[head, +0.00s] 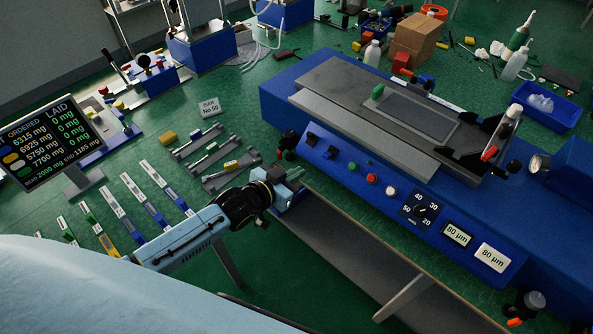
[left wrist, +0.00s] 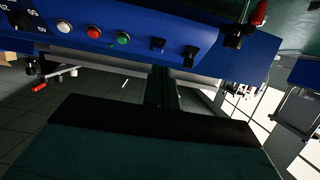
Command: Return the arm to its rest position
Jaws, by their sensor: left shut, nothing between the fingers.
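My left arm comes in from the lower left in the head view. My left gripper (head: 293,174) is shut and empty, in front of the blue press (head: 330,192), near the left end of its control panel. The fingers look apart from the panel. In the left wrist view the dark fingers (left wrist: 161,88) are together with nothing between them, and the panel (left wrist: 130,25) shows upside down beyond them. My right gripper is in neither view.
Grey holders (head: 215,158) and several striped strips (head: 135,190) lie on the green bench left of the gripper. A display (head: 50,140) stands at the far left. A blue tray (head: 545,107), bottles and a cardboard box (head: 415,38) stand at the back right.

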